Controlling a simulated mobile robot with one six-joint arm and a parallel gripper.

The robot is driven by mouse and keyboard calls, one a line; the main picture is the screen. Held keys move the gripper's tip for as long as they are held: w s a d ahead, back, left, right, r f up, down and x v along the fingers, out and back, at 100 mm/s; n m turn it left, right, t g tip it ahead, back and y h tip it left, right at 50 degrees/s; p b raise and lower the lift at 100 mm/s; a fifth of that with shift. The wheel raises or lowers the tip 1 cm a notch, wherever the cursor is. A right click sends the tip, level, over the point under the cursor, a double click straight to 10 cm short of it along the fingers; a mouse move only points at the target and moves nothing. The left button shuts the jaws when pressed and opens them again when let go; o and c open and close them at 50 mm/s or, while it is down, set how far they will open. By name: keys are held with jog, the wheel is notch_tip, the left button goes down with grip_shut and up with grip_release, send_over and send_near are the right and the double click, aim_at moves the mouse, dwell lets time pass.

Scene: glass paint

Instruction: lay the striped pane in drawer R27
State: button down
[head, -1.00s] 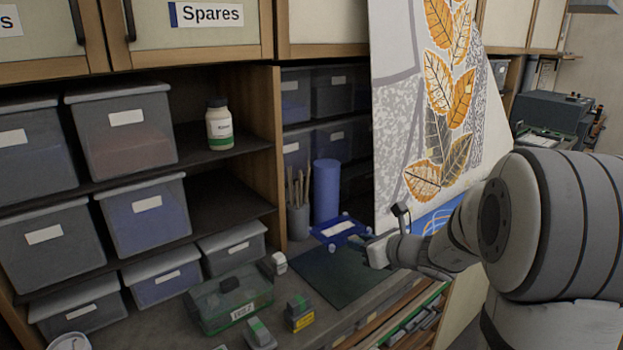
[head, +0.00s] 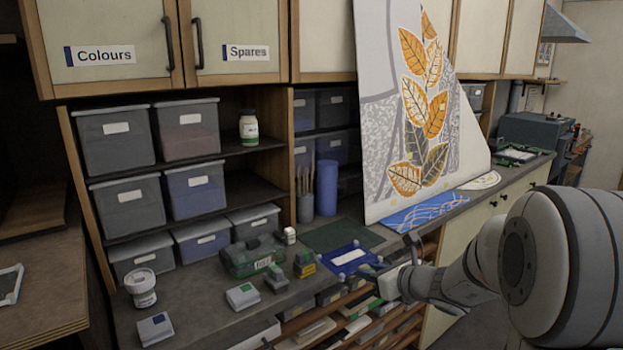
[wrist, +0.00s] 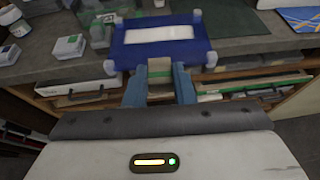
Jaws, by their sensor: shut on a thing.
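A blue tray (head: 350,259) with corner knobs and a pale panel (head: 348,257) on it is at the counter's front edge. It also shows in the wrist view (wrist: 196,51), just beyond my fingers. My gripper (head: 380,270) is shut on the tray's near side; in the wrist view its blue fingers (wrist: 160,78) reach that side with a tan and green piece between them. I cannot make out stripes on the pale panel. Open-fronted drawers or racks (head: 345,305) lie below the counter, holding pale and green things. No R27 label is readable.
A green mat (head: 342,236) lies behind the tray. A large leaf-patterned panel (head: 415,130) stands to the right, with a blue patterned sheet (head: 425,212) before it. A green case (head: 252,256), small boxes (head: 304,263) and a white tub (head: 141,287) stand left.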

notch_tip(320, 180, down, 11)
jog(key=m+t+h, duration=0.1)
jog(key=m+h, duration=0.2)
jog(key=shift+a+t, duration=0.2)
jog(key=shift+t, duration=0.2)
